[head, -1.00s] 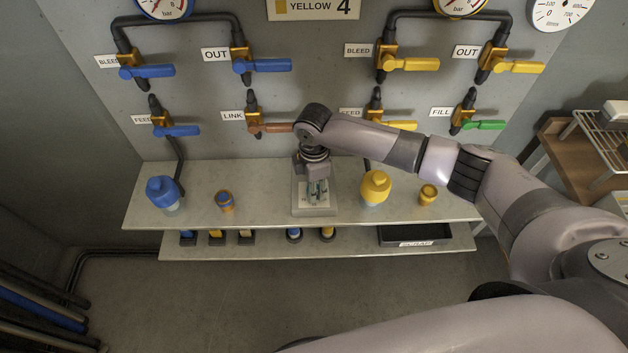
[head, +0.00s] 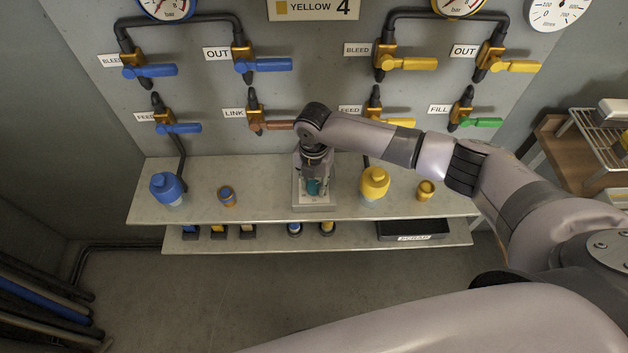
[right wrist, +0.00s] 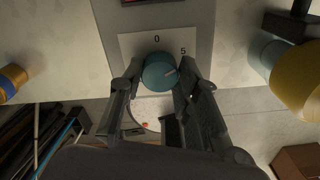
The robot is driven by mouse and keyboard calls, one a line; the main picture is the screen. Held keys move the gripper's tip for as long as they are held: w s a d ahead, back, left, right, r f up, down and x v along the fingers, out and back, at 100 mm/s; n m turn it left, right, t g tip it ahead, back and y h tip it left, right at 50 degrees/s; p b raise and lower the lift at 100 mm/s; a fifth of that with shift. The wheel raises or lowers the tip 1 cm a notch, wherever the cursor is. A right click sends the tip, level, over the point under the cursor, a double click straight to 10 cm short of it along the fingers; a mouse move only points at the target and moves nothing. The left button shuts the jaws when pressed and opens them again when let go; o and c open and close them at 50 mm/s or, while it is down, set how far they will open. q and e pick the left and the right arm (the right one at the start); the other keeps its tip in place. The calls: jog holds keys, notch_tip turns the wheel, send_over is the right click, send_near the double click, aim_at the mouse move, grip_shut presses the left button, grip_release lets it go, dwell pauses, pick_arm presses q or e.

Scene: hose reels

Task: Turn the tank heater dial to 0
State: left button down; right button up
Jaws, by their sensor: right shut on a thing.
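The tank heater dial is a round teal knob (right wrist: 158,72) with a short white mark on its right side, pointing right and a little up, nearer the printed 5 than the 0 at the top. It sits on a grey box with a pale label plate (right wrist: 132,43); the box (head: 314,207) stands on the shelf in the head view, where the knob (head: 314,187) shows below my gripper. My right gripper (right wrist: 157,84) points down with its two fingers on either side of the knob, shut on it. My left gripper is in neither current view.
The shelf (head: 262,207) also holds a blue bottle (head: 166,188), a small blue-orange cap (head: 227,196), a yellow bottle (head: 374,184) and a small yellow cap (head: 425,190). Valves with coloured handles (head: 263,65) line the wall panel behind. A dark tray (head: 412,229) sits on the lower shelf.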

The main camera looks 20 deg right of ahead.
aim_at(314, 185)
jog(key=n, duration=0.6)
jog(key=shift+n+b, duration=0.3)
jog(key=n+b, duration=0.1)
jog(key=n, duration=0.5)
dwell(0.4)
jog(key=o, duration=1.1)
jog(key=shift+o, duration=0.2)
jog(key=shift+r, duration=0.1)
notch_tip(314, 185, up, 12)
